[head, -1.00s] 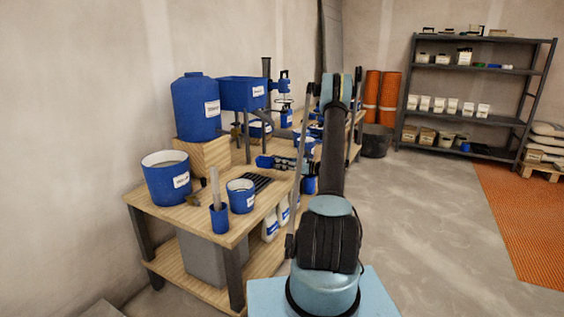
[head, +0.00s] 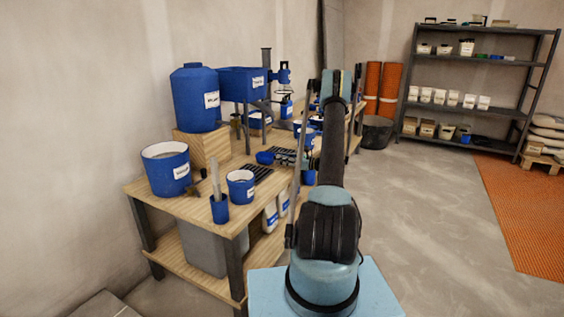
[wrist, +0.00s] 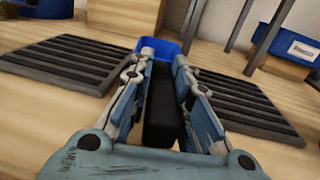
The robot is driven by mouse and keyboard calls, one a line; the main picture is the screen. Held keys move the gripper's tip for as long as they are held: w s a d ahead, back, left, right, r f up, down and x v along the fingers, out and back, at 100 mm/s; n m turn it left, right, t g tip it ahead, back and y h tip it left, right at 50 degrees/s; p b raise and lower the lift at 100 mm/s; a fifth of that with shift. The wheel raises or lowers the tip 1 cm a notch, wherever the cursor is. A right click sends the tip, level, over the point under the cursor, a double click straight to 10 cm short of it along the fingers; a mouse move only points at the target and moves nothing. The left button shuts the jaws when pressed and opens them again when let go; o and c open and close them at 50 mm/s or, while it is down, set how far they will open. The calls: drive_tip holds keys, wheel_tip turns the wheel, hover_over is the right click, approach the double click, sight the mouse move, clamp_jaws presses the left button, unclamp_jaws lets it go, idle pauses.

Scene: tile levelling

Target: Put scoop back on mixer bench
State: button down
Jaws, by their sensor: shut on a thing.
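My gripper (wrist: 163,62) is shut on the dark handle of the scoop, which runs between the two fingers. The scoop's blue bowl (wrist: 161,47) points forward past the fingertips, and in the head view the blue bowl (head: 264,157) shows just left of the gripper (head: 285,157). The scoop is over the wooden mixer bench (head: 180,208), between two dark slatted racks, the left one (wrist: 50,68) and the right one (wrist: 240,105). I cannot tell whether the scoop touches the bench top.
A blue tank (head: 196,97) on a wooden block and a blue hopper (head: 235,84) stand behind the scoop. A blue bucket (head: 165,168), a smaller pail (head: 240,187) and a cup with a stick (head: 219,208) stand nearer. Floor to the right is clear.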

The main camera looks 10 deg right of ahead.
drive_tip(key=shift+f, duration=0.4)
drive_tip(key=c, duration=1.4)
unclamp_jaws()
